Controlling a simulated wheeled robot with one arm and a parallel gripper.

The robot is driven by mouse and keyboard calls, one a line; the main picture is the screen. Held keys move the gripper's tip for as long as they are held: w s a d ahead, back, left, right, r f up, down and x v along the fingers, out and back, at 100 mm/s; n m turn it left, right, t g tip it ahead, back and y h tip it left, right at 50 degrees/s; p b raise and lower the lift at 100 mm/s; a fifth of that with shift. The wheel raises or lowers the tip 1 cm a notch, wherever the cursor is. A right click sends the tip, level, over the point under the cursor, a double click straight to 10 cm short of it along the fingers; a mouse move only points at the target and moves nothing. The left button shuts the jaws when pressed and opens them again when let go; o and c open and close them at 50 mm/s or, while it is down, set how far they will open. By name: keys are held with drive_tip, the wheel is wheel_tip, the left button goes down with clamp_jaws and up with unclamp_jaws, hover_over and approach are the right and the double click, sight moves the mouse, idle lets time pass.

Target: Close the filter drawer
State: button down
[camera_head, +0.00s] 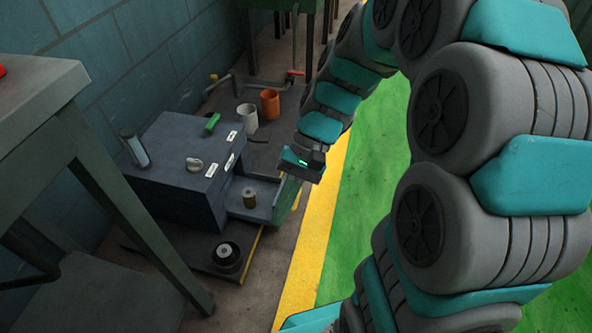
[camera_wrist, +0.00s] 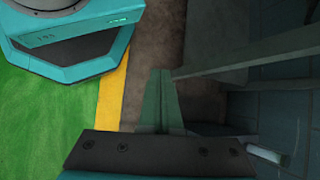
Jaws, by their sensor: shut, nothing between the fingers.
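The filter drawer (camera_head: 236,207) is a grey tray pulled out of the right side of a dark blue-grey cabinet (camera_head: 165,185) in the head view. A small brass-coloured cylinder (camera_head: 249,198) stands in it. My gripper (camera_head: 281,219) points down at the drawer's outer right end, with its greenish fingers shut and empty. In the head view the fingers overlap the drawer's outer edge; I cannot tell whether they touch it. In the wrist view the shut fingers (camera_wrist: 161,75) extend beyond the dark bolted hand. The drawer is mostly hidden there.
A dark round part (camera_head: 227,255) lies on the floor plate in front of the drawer. White (camera_head: 247,118) and orange (camera_head: 270,104) cups stand behind the cabinet. A table (camera_head: 45,100) stands at left.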

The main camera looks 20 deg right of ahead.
drive_tip(key=w+d+f+m+t+y+p, duration=0.1)
drive_tip(key=w+d+f+m+y, duration=0.15)
drive_tip(key=w, duration=0.35)
drive_tip(key=w+d+f+m+t+y, duration=0.1)
drive_tip(key=w+f+m+y, duration=0.2)
drive_tip(key=w, duration=0.4)
drive_tip(key=w+d+f+m+t+y+p, duration=0.1)
drive_tip(key=w+d+f+m+y, duration=0.15)
drive_tip(key=w, duration=0.35)
drive_tip(key=w+d+f+m+t+y, duration=0.1)
drive_tip(key=w+d+f+m+t, duration=0.1)
drive_tip(key=d+f+m+t, duration=0.55)
drive_tip(key=w+d+f+m+t, duration=0.3)
drive_tip(key=d+f+m, duration=0.1)
drive_tip(key=d+f, duration=0.8)
drive_tip(key=p+x, duration=0.1)
drive_tip(key=x, duration=1.4)
drive_tip(key=shift+s+a+f, duration=0.2)
drive_tip(key=shift+s+f, duration=0.05)
